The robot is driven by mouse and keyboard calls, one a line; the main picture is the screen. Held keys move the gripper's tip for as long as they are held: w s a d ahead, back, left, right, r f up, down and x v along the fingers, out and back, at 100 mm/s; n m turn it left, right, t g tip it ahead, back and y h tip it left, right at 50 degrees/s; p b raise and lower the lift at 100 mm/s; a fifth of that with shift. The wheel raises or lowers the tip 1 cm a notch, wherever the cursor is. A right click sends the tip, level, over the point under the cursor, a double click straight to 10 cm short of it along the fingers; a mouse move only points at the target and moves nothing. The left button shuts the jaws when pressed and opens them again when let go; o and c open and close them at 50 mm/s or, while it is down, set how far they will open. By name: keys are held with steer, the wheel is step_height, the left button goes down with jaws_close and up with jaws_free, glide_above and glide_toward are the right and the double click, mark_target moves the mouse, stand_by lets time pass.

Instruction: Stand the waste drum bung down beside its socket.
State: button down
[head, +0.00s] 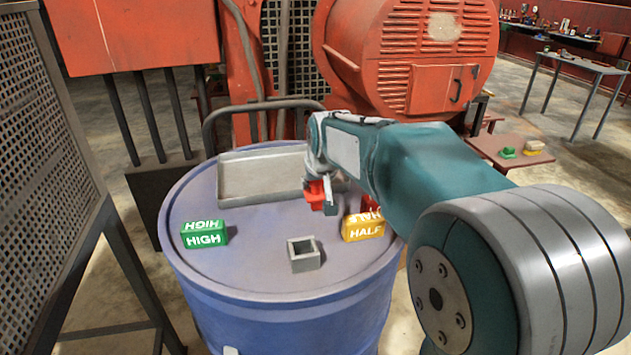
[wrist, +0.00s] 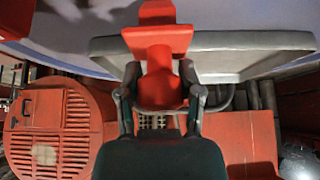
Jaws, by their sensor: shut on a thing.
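The red bung (head: 314,193) is in my gripper (head: 327,196), over the far middle part of the blue drum's lid (head: 255,268). In the wrist view the bung (wrist: 157,42) shows a wide block end and a narrower stem, with the two fingers of my gripper (wrist: 158,75) closed on either side of it. The grey square socket (head: 305,258) stands on the lid, nearer the front than the bung, and its opening looks empty. I cannot tell whether the bung touches the lid.
A green HIGH block (head: 204,235) stands left on the lid and a yellow HALF block (head: 363,228) right of the socket. Something red (head: 370,206) shows partly behind the yellow block. A grey tray (head: 262,176) lies at the back. The lid's front left is clear.

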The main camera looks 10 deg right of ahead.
steer(key=shift+f, duration=0.35)
steer(key=shift+c, duration=0.8)
jaws_free()
steer(key=v, duration=1.1)
steer(key=shift+s+r, duration=0.25)
steer(key=shift+r, duration=0.05)
